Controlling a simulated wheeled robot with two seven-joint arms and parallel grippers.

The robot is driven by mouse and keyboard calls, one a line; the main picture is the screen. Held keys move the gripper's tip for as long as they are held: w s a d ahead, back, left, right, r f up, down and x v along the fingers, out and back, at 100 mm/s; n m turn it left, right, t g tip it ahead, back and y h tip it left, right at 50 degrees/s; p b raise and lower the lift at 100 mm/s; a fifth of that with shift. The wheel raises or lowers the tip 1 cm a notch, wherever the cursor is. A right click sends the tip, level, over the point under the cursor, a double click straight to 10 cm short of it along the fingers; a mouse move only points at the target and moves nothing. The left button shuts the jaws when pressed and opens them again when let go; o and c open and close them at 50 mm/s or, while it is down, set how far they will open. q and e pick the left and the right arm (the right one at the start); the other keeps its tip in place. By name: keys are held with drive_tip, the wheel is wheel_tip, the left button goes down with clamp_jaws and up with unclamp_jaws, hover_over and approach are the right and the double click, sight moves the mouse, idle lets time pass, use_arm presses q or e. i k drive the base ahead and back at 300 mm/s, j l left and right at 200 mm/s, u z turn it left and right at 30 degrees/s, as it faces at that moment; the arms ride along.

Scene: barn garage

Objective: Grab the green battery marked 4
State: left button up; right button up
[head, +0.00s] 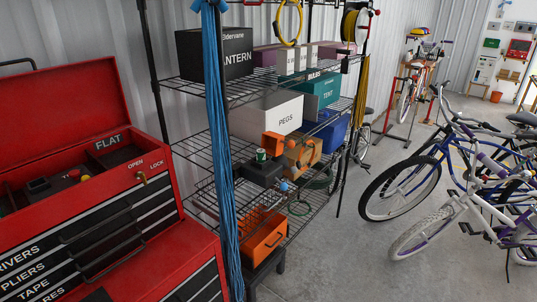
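A small green object (261,156) with a pale mark stands upright on a dark box (262,173) on the wire shelf, near the middle of the head view. It looks like the green battery, but the mark is too small to read as a 4. Neither of my grippers can be made out in the head view.
An open red tool chest (60,110) stands left; bicycles (400,190) stand right.

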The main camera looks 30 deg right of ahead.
sight(261, 153)
drive_tip(key=l, duration=1.85)
drive_tip(key=i+u, duration=0.05)
